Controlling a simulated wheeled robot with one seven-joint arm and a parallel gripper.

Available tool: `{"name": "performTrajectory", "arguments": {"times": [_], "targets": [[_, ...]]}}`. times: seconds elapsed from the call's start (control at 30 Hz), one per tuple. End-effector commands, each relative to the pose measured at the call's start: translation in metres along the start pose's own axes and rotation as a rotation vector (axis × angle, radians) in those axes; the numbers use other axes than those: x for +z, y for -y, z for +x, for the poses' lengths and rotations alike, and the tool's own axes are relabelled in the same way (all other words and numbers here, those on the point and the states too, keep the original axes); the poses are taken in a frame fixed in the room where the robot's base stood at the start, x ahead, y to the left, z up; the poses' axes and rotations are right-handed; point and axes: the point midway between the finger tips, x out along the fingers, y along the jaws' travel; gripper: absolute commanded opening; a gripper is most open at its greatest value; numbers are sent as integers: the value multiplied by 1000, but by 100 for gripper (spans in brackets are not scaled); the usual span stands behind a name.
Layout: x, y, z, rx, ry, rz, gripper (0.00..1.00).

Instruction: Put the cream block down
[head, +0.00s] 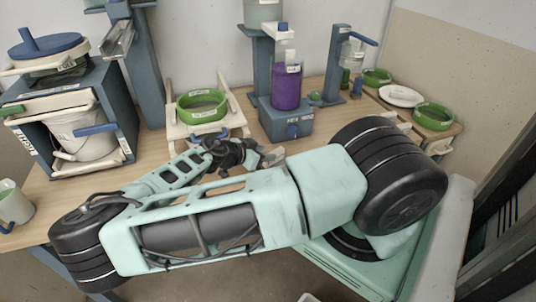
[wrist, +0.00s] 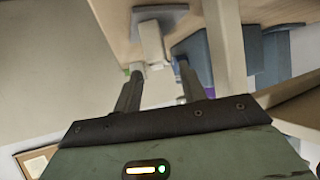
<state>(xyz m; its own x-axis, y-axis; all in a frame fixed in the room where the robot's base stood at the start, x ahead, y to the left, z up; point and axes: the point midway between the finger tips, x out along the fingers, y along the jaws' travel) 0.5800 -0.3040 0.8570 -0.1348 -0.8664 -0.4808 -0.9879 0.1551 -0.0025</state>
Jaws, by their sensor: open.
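My gripper (wrist: 160,72) is open, with its two dark fingers apart in the wrist view. A cream block-like piece (wrist: 151,42) shows just beyond the fingertips, below a grey-blue part at the table's edge. I cannot tell whether a finger touches it. In the head view my gripper (head: 257,157) is low behind my pale green arm, at the front of the wooden table. A small cream piece (head: 273,156) shows beside it; I cannot tell whether this is the same block. My arm hides much of that area.
A cream stand with a green ring (head: 201,104) is behind my arm. A purple bottle (head: 286,86) stands on a blue base (head: 286,122). A blue rack (head: 72,122) holds a white bucket (head: 84,134) at left. A mug (head: 13,202) is at far left.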

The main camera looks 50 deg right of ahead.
Motion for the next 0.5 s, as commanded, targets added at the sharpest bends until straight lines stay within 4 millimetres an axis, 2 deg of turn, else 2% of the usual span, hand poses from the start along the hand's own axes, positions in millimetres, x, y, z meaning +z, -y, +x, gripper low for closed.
{"name": "performTrajectory", "arguments": {"times": [0.1,0.3,0.5], "targets": [[3,1,-27,-5,1,0,41],[2,0,-66,-3,1,1,41],[1,0,-90,0,0,1,41]]}}
